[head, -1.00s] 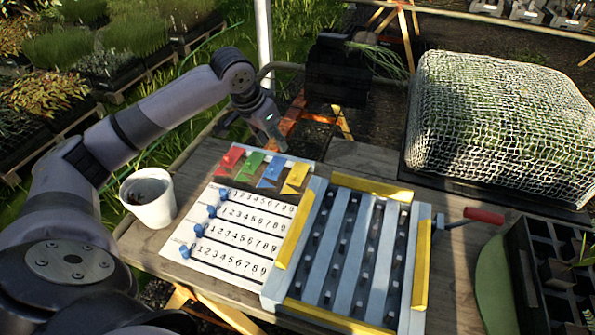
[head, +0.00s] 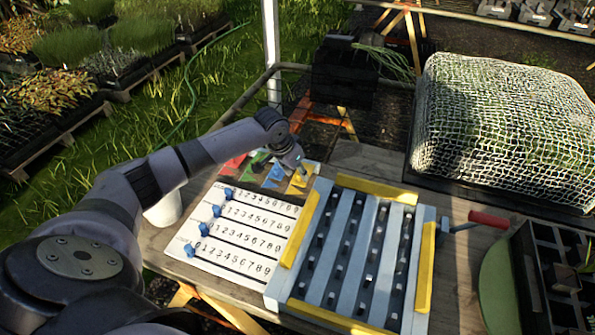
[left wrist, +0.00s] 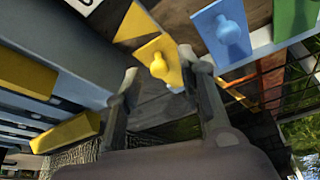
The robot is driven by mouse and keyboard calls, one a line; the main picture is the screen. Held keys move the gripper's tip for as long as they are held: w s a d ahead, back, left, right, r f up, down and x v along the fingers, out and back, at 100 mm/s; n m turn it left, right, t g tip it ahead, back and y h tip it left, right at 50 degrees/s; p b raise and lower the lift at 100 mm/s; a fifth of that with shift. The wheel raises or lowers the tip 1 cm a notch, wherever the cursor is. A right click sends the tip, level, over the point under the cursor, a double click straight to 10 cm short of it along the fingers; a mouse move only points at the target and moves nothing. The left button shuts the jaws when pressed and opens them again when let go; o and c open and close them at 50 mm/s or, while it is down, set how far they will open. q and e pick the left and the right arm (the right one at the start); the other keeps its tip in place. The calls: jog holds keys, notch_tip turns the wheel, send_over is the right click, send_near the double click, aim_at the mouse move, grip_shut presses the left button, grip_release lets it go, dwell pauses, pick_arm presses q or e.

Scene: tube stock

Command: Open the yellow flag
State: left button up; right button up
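The yellow flag (head: 298,182) is at the right end of a row of coloured flags at the back of the white number board, partly covered by my gripper. In the left wrist view its yellow plate (left wrist: 169,44) carries a round yellow knob (left wrist: 158,66), with a yellow triangle beside it. My left gripper (head: 302,167) is over the yellow flag. In the left wrist view its two fingers are apart, one on each side of the knob in the picture. I cannot tell whether they touch it. My right gripper is not in view.
Blue (head: 274,174), green (head: 258,160) and red (head: 234,163) flags stand left of the yellow one. The number board (head: 212,262) has blue sliders. A slatted frame with yellow edges (head: 425,268) is close on the right. A white pot (head: 163,208) is partly hidden by my arm.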

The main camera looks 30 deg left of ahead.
pick_arm(q)
jog(key=shift+w+f, duration=0.1)
jog(key=shift+f, duration=0.15)
jog(key=shift+c, duration=0.3)
grip_shut()
dwell(0.5)
